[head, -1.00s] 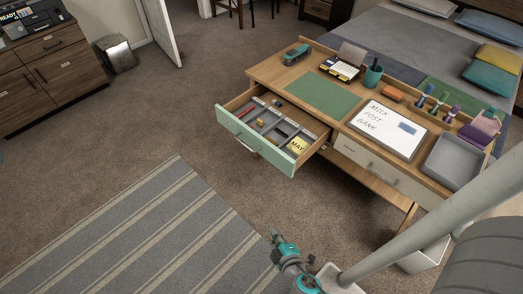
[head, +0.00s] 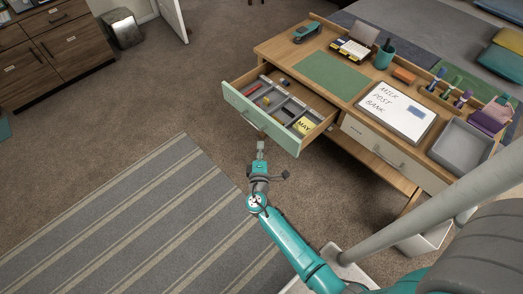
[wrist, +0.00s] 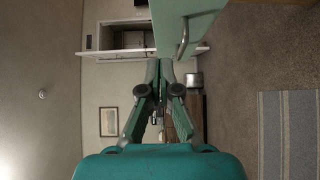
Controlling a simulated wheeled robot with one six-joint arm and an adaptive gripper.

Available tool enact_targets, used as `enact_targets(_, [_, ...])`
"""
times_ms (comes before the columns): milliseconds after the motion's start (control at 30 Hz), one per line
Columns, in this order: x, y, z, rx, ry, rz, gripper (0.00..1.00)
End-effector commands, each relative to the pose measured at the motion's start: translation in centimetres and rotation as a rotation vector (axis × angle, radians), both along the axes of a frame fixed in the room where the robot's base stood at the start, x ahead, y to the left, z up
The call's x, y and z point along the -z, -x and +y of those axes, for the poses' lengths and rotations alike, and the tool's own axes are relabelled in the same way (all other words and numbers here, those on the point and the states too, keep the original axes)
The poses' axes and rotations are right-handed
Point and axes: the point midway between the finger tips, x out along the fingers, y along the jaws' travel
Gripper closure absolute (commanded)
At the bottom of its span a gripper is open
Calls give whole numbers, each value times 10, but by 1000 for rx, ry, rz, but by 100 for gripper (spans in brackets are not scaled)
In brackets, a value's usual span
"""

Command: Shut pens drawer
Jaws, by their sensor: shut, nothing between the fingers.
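The pens drawer (head: 237,100) has a mint-green front and stands pulled out of the left side of the desk. Its grey organiser holds a red pen, a yellow note marked MAY and small items.
The wooden desk (head: 300,43) carries a green blotter (head: 330,72), a whiteboard (head: 394,108), a pen cup (head: 384,56) and a grey tray (head: 462,148). A cream drawer (head: 375,150) beside the open one is shut. The striped rug (head: 150,220) and floor in front are clear.

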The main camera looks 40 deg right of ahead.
Motion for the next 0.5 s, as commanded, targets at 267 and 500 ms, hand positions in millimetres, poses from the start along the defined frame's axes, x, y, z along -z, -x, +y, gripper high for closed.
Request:
enact_targets(267, [-1, -39, -37, 3, 1, -1, 100])
enact_targets(500, [0, -45, -69, 3, -1, 0, 100])
